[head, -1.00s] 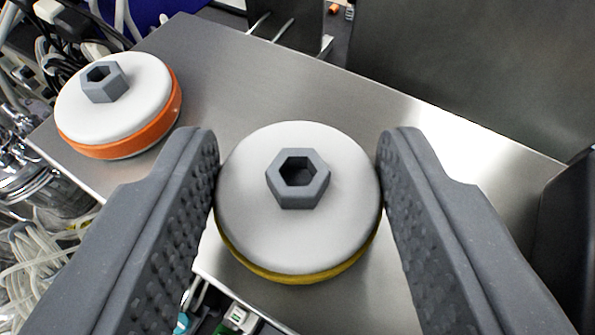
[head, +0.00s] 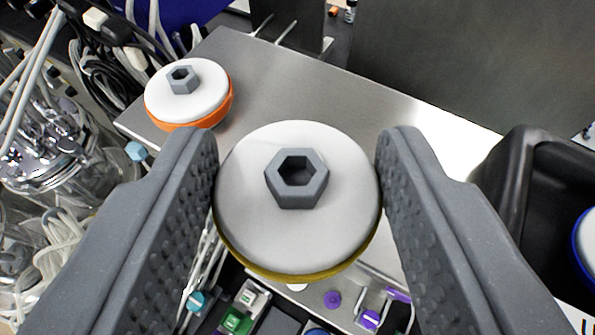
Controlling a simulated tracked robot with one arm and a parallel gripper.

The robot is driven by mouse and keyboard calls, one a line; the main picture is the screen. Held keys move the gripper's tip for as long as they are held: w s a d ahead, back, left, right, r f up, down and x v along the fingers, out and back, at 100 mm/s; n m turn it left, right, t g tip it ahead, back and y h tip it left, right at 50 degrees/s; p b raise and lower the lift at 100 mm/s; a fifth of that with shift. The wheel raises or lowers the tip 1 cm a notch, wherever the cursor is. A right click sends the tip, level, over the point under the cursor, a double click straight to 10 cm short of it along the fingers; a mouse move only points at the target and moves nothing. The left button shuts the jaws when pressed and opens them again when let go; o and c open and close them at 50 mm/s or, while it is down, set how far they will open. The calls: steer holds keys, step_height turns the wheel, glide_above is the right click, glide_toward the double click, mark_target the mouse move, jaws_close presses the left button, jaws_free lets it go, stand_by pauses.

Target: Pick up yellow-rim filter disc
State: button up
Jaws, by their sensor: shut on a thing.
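The yellow-rim filter disc (head: 255,225) is white on top with a grey hex socket in its middle and a yellow lower edge. My gripper (head: 298,180) is shut on it, one textured grey finger against each side. The disc appears raised above the metal shelf (head: 345,85) and hides part of its front edge. Its underside is hidden.
An orange-rim filter disc (head: 188,92) sits on the shelf at the upper left. A black holder (head: 530,185) with a blue-rimmed disc (head: 586,245) is at the right. Glass vessels (head: 85,160) and tubing crowd the left. Purple and green fittings lie below.

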steer(key=s+a+r+b, duration=0.1)
steer(key=s+a+b, duration=0.3)
steer(key=s, duration=0.7)
steer(key=m+g+h+b, duration=0.4)
steer(key=m+h+b, duration=0.4)
steer(key=m+h, duration=0.15)
glide_above(327, 304)
steer(key=shift+n, duration=0.25)
step_height(327, 304, down, 49)
steer(key=shift+r, duration=0.1)
steer(key=shift+w+f+b, duration=0.1)
steer(key=shift+f+b, duration=0.25)
steer(key=shift+f, duration=1.45)
steer(key=shift+c, duration=1.3)
steer(key=o, duration=1.2)
steer(key=shift+r, duration=0.1)
